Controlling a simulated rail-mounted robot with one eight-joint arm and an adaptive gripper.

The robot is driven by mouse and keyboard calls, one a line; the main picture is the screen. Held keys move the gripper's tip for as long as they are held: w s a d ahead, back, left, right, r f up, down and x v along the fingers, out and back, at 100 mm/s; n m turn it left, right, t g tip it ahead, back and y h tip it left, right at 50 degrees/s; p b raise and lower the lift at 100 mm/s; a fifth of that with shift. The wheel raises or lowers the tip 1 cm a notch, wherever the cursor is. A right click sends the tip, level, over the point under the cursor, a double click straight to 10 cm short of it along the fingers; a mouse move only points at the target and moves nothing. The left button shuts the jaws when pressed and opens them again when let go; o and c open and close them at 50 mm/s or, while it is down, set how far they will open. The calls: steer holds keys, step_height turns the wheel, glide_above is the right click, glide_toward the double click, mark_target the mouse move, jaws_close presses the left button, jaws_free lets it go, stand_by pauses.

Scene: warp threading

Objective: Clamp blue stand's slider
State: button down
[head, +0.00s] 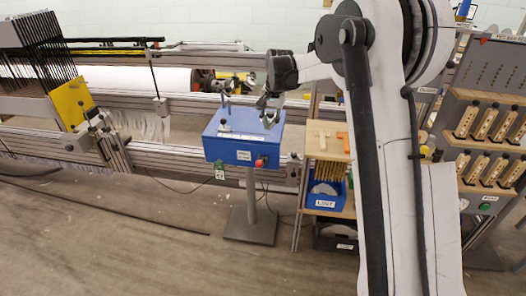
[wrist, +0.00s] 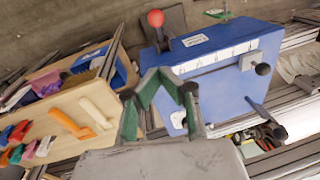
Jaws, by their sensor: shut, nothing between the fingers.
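The blue stand (head: 228,150) is a blue box on a grey post and base plate, left of my arm in the head view. In the wrist view the blue stand (wrist: 222,88) shows a white scale strip (wrist: 215,58) with tick marks along its top. A grey slider block (wrist: 249,62) with a dark knob sits near the right end of that strip. My gripper (wrist: 160,74) is shut and empty, with green and grey fingers over the stand's left part, apart from the slider block. In the head view my gripper (head: 264,99) is above the box's right back part.
A red knob (wrist: 156,18) is at one corner of the stand, and a dark-knobbed lever (wrist: 274,130) is behind it. A wooden shelf (wrist: 55,108) with coloured tools is beside it. Loom rails run behind the stand (head: 190,105). A tool rack (head: 486,120) stands at right.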

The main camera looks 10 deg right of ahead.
steer(key=b, duration=0.1)
glide_above(261, 162)
steer(key=w+d, duration=0.3)
steer(key=w, duration=0.1)
step_height(261, 162, down, 10)
steer(key=shift+a+f, duration=0.1)
steer(key=shift+a, duration=0.05)
steer(key=shift+s+a+f+b, duration=0.2)
steer(key=shift+s+a+f, duration=0.25)
steer(key=shift+s+f, duration=0.15)
steer(key=shift+s+a+f+b, duration=0.15)
steer(key=shift+s+a+f, duration=0.3)
steer(key=shift+f, duration=0.25)
